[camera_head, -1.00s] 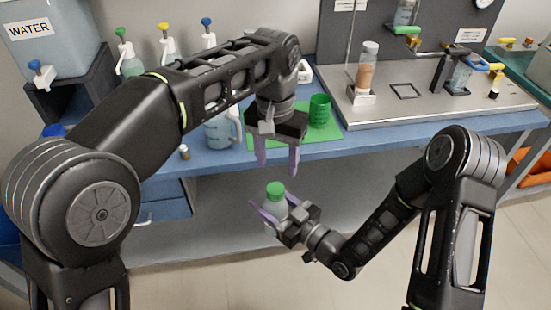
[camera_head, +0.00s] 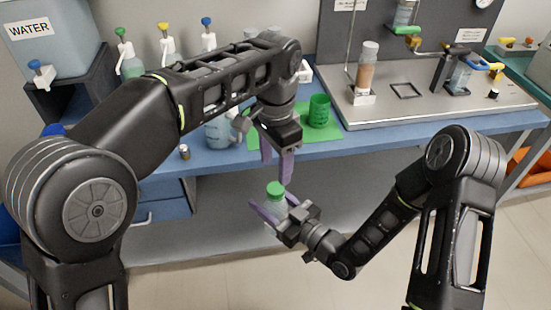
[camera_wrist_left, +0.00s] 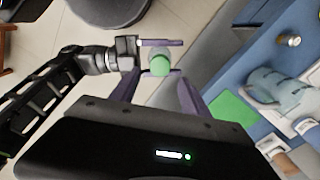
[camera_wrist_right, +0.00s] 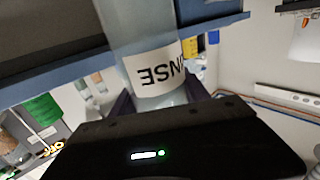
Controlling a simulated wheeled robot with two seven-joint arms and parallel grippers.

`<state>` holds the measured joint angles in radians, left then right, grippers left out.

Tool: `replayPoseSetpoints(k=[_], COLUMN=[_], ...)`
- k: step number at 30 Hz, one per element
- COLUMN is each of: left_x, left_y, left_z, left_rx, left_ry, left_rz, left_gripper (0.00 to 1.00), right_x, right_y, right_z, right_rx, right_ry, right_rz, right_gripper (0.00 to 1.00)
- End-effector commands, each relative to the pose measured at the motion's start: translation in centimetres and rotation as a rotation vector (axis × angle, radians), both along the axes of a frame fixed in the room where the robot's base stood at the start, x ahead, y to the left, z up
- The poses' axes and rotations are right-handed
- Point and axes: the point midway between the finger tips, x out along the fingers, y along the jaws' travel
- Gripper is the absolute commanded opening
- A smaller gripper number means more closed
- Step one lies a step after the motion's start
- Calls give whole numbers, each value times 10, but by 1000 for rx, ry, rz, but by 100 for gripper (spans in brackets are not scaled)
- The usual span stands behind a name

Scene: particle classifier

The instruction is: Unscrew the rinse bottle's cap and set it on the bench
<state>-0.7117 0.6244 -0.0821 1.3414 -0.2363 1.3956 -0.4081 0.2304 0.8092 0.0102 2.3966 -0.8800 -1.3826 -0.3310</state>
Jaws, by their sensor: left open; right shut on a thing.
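The rinse bottle (camera_head: 274,204) is upright and held in front of the bench (camera_head: 360,143). Its green cap (camera_head: 275,188) is on top. My right gripper (camera_head: 268,213) is shut around the bottle body. In the right wrist view the bottle's label (camera_wrist_right: 153,72) appears upside down, partly readable. My left gripper (camera_head: 277,168) is open, fingers pointing down, just above the cap. In the left wrist view the cap (camera_wrist_left: 160,68) lies between the lines of the open fingers, beyond their tips. No contact with the cap is clear.
A green mat (camera_head: 331,134) with a green cup (camera_head: 319,110) lies on the bench behind my left gripper. A pale jug (camera_head: 218,132) and small metal cylinder (camera_head: 184,152) stand left of it. A metal tray with apparatus (camera_head: 430,105) fills the right side.

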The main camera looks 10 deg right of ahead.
Motion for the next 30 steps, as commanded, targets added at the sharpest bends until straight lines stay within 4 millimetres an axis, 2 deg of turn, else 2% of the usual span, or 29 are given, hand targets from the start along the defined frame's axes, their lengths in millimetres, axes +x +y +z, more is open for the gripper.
replayPoseSetpoints(k=[6,12,16,27,30], left_x=[0,0,0,0,0], left_y=[1,0,0,0,0], left_z=[-19,-52,-66,-72,-72], left_rx=[-1,0,0,-1,-2], left_ry=[3,1,0,-2,-2], left_rz=[1,1,1,1,1], left_gripper=[54,54,54,54,47], right_x=[0,0,0,0,0], right_y=[0,0,0,0,0], right_z=[1,1,1,1,1], right_rx=[1,1,1,1,1], right_ry=[-2,-2,-2,-2,-2], right_rz=[0,0,0,0,0], right_gripper=[0,0,0,0,0])
